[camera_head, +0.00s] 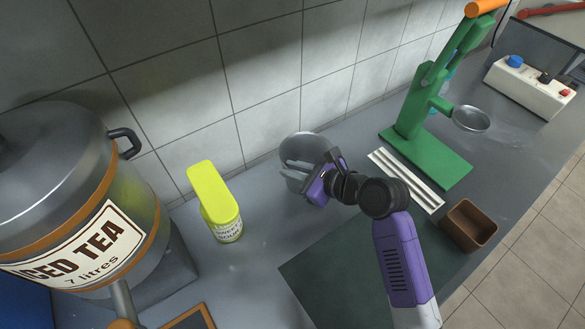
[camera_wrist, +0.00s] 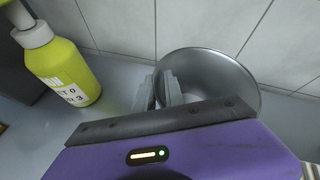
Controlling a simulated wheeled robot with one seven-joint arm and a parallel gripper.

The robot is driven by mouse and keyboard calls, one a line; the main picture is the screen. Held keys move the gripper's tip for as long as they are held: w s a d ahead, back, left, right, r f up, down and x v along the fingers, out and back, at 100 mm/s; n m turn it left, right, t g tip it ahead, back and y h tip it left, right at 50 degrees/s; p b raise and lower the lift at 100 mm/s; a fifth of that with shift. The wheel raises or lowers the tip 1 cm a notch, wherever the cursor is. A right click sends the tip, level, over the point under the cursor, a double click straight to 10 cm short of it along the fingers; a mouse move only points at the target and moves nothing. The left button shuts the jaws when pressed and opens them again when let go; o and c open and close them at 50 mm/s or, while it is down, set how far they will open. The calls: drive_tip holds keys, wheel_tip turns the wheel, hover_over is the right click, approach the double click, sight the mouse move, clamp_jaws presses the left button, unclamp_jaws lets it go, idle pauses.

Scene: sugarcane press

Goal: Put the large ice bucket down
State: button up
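The large ice bucket (camera_head: 307,146) is a grey metal round vessel close to the tiled wall, right of the yellow bottle. In the wrist view the bucket (camera_wrist: 218,80) shows its wide open mouth. My gripper (camera_head: 300,178) is at the bucket's near-left side. In the wrist view its two pale fingers (camera_wrist: 163,88) are close together at the left rim, one on each side of the bucket's wall, and look shut on it. My purple wrist hides the lower part of the bucket. I cannot tell whether its base touches the counter.
A yellow bottle (camera_head: 216,203) stands left of the bucket, and a large iced tea dispenser (camera_head: 75,200) farther left. White strips (camera_head: 405,180), a green press (camera_head: 428,155) and a brown box (camera_head: 469,226) are to the right. A dark mat (camera_head: 325,272) lies in front.

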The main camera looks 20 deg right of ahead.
drive_tip(key=o, duration=0.3)
drive_tip(key=shift+o, duration=0.2)
drive_tip(key=v, duration=1.2)
drive_tip(key=shift+r, duration=0.2)
drive_tip(key=s+d+f+n+h, duration=0.3)
drive_tip(key=s+f+n+h, duration=0.3)
drive_tip(key=s+n, duration=0.6)
drive_tip(key=s+a+r+n+t, duration=0.1)
drive_tip(key=s+a+r+n, duration=0.1)
drive_tip(key=s+n, duration=0.6)
drive_tip(key=s+a+r+n+t, duration=0.2)
drive_tip(key=s+r+n, duration=0.3)
drive_tip(key=s+n, duration=0.3)
drive_tip(key=shift+s+a+t, duration=0.2)
drive_tip(key=shift+a+t, duration=0.1)
drive_tip(key=shift+a, duration=0.5)
